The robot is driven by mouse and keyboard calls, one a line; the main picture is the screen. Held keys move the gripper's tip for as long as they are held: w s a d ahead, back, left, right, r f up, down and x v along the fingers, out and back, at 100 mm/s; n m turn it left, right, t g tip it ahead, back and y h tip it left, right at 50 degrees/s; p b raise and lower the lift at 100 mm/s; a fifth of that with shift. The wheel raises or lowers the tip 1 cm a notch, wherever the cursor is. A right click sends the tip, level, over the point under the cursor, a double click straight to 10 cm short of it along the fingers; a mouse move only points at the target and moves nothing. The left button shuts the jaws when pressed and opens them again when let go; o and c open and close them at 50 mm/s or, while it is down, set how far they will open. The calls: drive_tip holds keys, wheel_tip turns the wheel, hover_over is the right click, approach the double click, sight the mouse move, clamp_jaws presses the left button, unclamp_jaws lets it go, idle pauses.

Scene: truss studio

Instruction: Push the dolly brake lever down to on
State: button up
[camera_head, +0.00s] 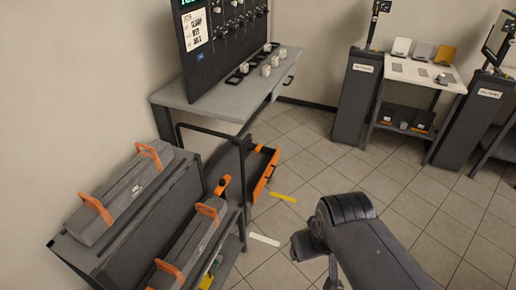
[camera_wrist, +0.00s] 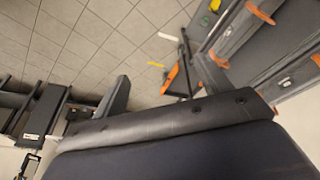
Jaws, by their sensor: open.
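The dolly (camera_head: 160,225) stands at the lower left in the head view, a dark cart with a black push bar. Grey cases with orange handles rest on it. A small orange lever (camera_head: 222,185) sticks up at its far end, apparently the brake lever; its exact setting is unclear. In the wrist view the dolly's side fills the upper right, and a small orange part (camera_wrist: 218,60) shows near the right finger. My gripper (camera_wrist: 165,86) is open and empty, its two fingers spread wide. It appears apart from the lever. My arm covers the lower right of the head view.
A black bin with orange edges (camera_head: 263,172) stands beyond the dolly. A grey workbench (camera_head: 190,97) stands against the wall. Yellow (camera_head: 283,197) and white (camera_head: 264,240) strips lie on the tiles. Dark pedestals (camera_head: 357,100) flank a shelf at the right.

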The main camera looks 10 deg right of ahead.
drive_tip(key=w+f+b, duration=0.5)
drive_tip(key=f, duration=0.1)
drive_tip(key=w+f+n+g+b, duration=0.1)
drive_tip(key=w+f+b, duration=0.4)
drive_tip(key=f, duration=0.2)
drive_tip(key=w+f+n+y+b, duration=0.1)
drive_tip(key=w+f+b, duration=0.4)
drive_tip(key=f+b, duration=0.1)
drive_tip(key=shift+w+a+f, duration=0.1)
drive_tip(key=shift+w+f, duration=0.1)
drive_tip(key=shift+f, duration=0.2)
drive_tip(key=c, duration=1.4)
drive_tip(key=shift+w, duration=0.15)
clamp_jaws()
